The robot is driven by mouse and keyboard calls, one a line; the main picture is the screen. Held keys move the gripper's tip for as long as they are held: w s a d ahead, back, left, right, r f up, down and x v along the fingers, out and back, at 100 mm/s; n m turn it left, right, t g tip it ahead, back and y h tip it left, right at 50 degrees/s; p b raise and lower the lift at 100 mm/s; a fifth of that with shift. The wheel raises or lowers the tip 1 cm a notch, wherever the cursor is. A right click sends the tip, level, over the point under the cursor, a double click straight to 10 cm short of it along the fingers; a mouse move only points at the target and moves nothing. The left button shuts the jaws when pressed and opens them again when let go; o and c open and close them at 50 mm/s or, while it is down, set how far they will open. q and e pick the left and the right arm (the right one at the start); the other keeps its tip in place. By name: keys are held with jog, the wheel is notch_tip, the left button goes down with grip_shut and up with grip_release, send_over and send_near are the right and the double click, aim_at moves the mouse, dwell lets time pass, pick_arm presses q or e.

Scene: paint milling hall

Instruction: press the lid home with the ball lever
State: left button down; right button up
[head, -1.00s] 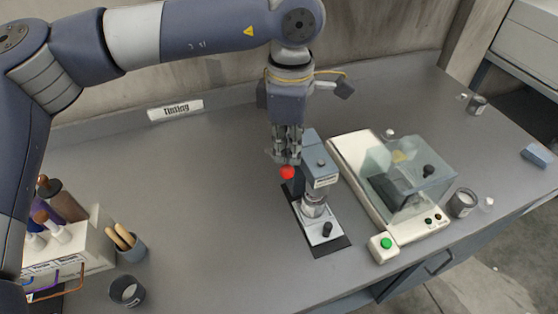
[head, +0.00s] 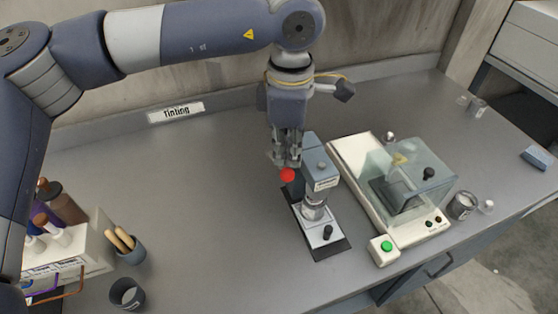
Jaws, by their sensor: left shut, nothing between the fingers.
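The lid press (head: 321,163) stands on a pale base plate over a dark mat, near the middle of the bench. Its lever ends in a red ball (head: 287,175) on the press's left side. A small metal can (head: 313,206) sits under the press head; whether its lid is fully seated is too small to tell. My left gripper (head: 286,163) points down with its fingers shut and empty, just above and behind the red ball. I cannot tell whether the fingertips touch the ball. My right gripper is not in view.
A glass-cased balance (head: 348,152) stands close to the right of the press, with a green-button box (head: 384,250) in front. At left are a white bottle rack (head: 95,246), a cup of wooden sticks (head: 129,248) and a dark cup (head: 127,293). The bench between is clear.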

aim_at(287, 169)
pick_arm(q)
jog(key=shift+f, duration=0.15)
jog(key=shift+f+b, duration=1.45)
jog(key=shift+f, duration=0.05)
jog(key=shift+f+b, duration=2.1)
jog(key=shift+f, duration=0.2)
jog(key=shift+r, duration=0.1)
jog(key=shift+r+p, duration=0.5)
jog(key=shift+r, duration=0.15)
jog(key=shift+r+p, duration=1.6)
jog(key=shift+r, duration=1.55)
